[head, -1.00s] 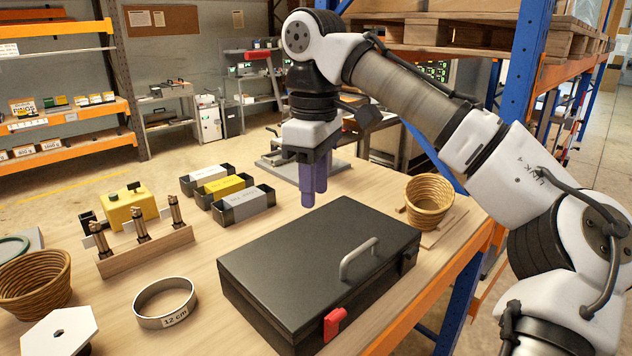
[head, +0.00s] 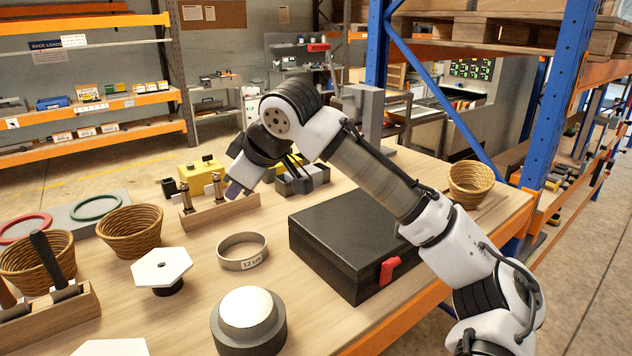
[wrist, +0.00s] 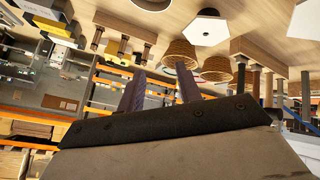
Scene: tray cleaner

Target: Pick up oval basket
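Three woven baskets show in the head view: a tan one (head: 130,232) left of centre, a similar one (head: 22,268) at the far left partly behind a dark upright handle, and a third (head: 470,184) at the right back. I cannot tell for sure which is the oval one. Two baskets also show in the wrist view, one (wrist: 180,50) beside the other (wrist: 216,69). My gripper (head: 234,190) is above the table by the wooden peg holder, tilted down to the left. In the wrist view its two fingers (wrist: 161,88) stand apart with nothing between them.
A black case (head: 340,240) lies right of a metal ring (head: 242,250) marked 12 cm. A white hexagonal piece (head: 162,266) and a round white-topped piece (head: 248,318) stand in front. The peg holder (head: 222,209) is near my gripper. A blue rack post (head: 562,90) rises at the right.

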